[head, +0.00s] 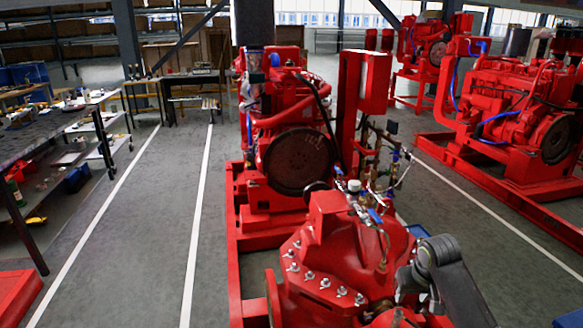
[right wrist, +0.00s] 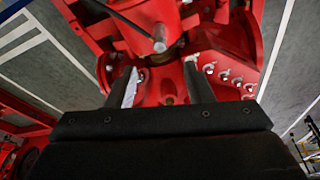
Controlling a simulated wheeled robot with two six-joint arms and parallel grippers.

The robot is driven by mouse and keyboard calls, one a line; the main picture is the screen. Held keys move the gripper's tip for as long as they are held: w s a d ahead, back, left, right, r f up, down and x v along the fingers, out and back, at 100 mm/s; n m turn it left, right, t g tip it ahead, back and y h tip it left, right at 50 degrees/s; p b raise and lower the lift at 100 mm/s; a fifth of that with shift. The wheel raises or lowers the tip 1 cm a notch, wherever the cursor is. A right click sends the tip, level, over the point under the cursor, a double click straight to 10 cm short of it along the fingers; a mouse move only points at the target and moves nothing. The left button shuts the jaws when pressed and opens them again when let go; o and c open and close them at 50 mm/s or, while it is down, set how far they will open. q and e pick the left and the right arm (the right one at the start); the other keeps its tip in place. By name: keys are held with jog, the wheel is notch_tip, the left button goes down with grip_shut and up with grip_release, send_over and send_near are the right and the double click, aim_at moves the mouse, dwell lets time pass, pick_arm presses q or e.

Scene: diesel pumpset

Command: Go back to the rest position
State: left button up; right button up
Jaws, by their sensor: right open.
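My right arm enters the head view at the lower right, beside the red pump casing (head: 325,255) with its row of silver bolts. In the right wrist view, my right gripper (right wrist: 164,86) is open, its two dark fingers apart and nothing gripped between them. Red pump parts (right wrist: 228,42) with silver nuts lie beyond the fingertips, and a silver rod end (right wrist: 159,46) shows between and above them. I cannot tell the exact gap to these parts. My left gripper is not in view.
The red diesel engine (head: 280,95) stands behind the pump, with a red control box (head: 375,82) on a post. Another red pumpset (head: 500,115) stands at right. A workbench (head: 50,135) is at left. Grey floor (head: 150,215) with white lines is clear between.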

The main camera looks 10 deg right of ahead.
jog(key=s+a+f+n, duration=0.1)
jog(key=s+a+f, duration=0.2)
jog(key=s+f, duration=0.45)
jog(key=s+a+h, duration=0.1)
jog(key=s+a, duration=0.1)
jog(key=s, duration=1.1)
jog(key=s+a, duration=0.2)
jog(key=s, duration=1.1)
notch_tip(320, 180, down, 24)
jog(key=d+f, duration=0.1)
jog(key=d, duration=0.1)
jog(key=s+a+f+g, duration=0.1)
jog(key=s+f+g, duration=0.1)
jog(key=s+f, duration=1.2)
jog(key=shift+s+a+f+y, duration=0.3)
jog(key=shift+s+f, duration=0.1)
jog(key=shift+s, duration=0.35)
